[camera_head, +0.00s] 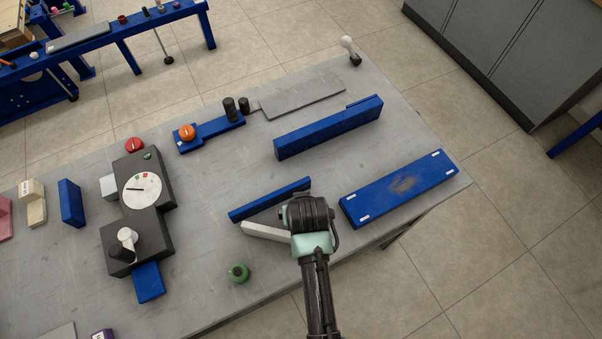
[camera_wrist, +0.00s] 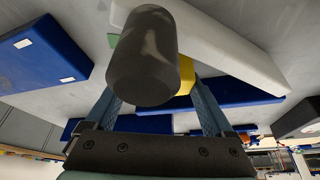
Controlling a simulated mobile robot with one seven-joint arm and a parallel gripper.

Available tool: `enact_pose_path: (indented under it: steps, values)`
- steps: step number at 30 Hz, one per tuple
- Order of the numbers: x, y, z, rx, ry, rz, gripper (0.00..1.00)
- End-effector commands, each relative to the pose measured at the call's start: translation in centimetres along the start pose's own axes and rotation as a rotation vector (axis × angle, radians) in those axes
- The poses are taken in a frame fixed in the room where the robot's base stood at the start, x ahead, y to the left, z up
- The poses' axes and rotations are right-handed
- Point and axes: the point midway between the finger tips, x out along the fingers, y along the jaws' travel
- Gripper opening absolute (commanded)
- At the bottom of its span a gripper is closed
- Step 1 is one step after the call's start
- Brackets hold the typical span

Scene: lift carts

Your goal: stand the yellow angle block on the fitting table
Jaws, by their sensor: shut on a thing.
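A yellow piece, apparently the yellow angle block (camera_wrist: 186,75), shows between the fingers of my gripper (camera_wrist: 158,90) in the wrist view. My gripper is shut on it. A dark grey cylinder (camera_wrist: 143,58) stands in front and hides most of the block and the fingertips. I cannot tell whether the cylinder is joined to the block. In the head view my wrist hides the gripper and the block, over the near side of the grey table (camera_head: 205,295), which I take as the fitting table. I cannot tell whether the block touches it.
A white bar (camera_head: 265,232) and a thin blue bar (camera_head: 262,203) lie close beside my wrist. A blue plate (camera_head: 400,188) is to the right, a long blue block (camera_head: 330,128) behind. A black dial box (camera_head: 150,180) and green ring (camera_head: 238,272) are left.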

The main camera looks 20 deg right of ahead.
Motion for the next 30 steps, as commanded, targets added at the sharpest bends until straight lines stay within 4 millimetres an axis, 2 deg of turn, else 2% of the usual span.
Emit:
enact_pose_path:
  steps: [3,4,6,13,17,20,30]
  values:
    - [0.3,0.0,0.1,0.0,0.001,0.0,0.19]
    - [0.3,0.0,0.1,0.0,0.0,0.0,0.91]
    - [0.2,0.0,0.1,0.0,0.0,0.0,1.0]
    - [0.1,0.0,0.0,0.0,0.0,0.0,1.0]
    - [-0.7,0.0,-0.1,0.0,0.001,0.0,1.0]
    - [-2.0,0.0,-0.1,0.0,0.001,0.0,1.0]
    - [-8.6,0.0,-0.1,0.0,0.003,0.0,1.0]
